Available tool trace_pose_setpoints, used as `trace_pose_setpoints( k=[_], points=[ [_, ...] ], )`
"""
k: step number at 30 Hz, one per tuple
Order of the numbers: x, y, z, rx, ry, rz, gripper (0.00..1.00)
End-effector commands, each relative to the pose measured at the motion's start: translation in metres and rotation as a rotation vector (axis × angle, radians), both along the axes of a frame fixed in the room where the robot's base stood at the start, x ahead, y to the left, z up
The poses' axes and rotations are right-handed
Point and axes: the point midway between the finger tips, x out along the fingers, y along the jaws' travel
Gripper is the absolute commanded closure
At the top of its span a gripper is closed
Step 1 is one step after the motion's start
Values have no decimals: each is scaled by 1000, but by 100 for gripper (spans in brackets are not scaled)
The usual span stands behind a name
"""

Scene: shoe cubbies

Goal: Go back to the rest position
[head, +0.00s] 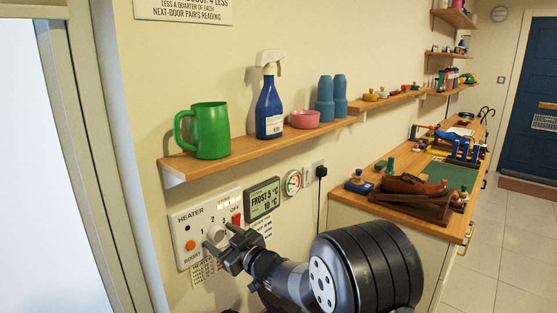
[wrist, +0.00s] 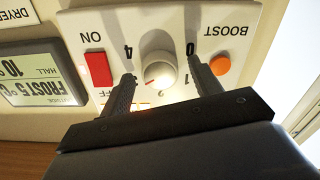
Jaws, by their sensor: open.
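My gripper (head: 226,247) is at the wall heater panel (head: 183,222), in front of its lower right part. In the wrist view my gripper (wrist: 162,76) is open, with one finger on each side of the white dial knob (wrist: 159,70). Gaps show between the knob and both fingers, and nothing is held. The knob has a red pointer mark and digits around it. The panel appears upside down there, with a red switch (wrist: 97,69) and an orange boost button (wrist: 221,65). In the head view my arm hides part of the wall below the panel.
A shelf (head: 180,167) above the panel holds a green mug (head: 211,132), a blue spray bottle (head: 269,108), a pink bowl (head: 305,119) and blue cups (head: 325,98). A thermostat display (head: 262,199) is right of the panel. A workbench (head: 440,222) stands further right, beside open floor (head: 497,262).

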Motion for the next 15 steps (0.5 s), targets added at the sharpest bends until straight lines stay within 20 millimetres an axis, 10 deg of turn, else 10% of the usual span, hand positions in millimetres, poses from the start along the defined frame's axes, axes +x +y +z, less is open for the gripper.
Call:
trace_pose_setpoints(
  k=[15],
  points=[
    [0,0,-3,-323,-363,0,40]
  ],
)
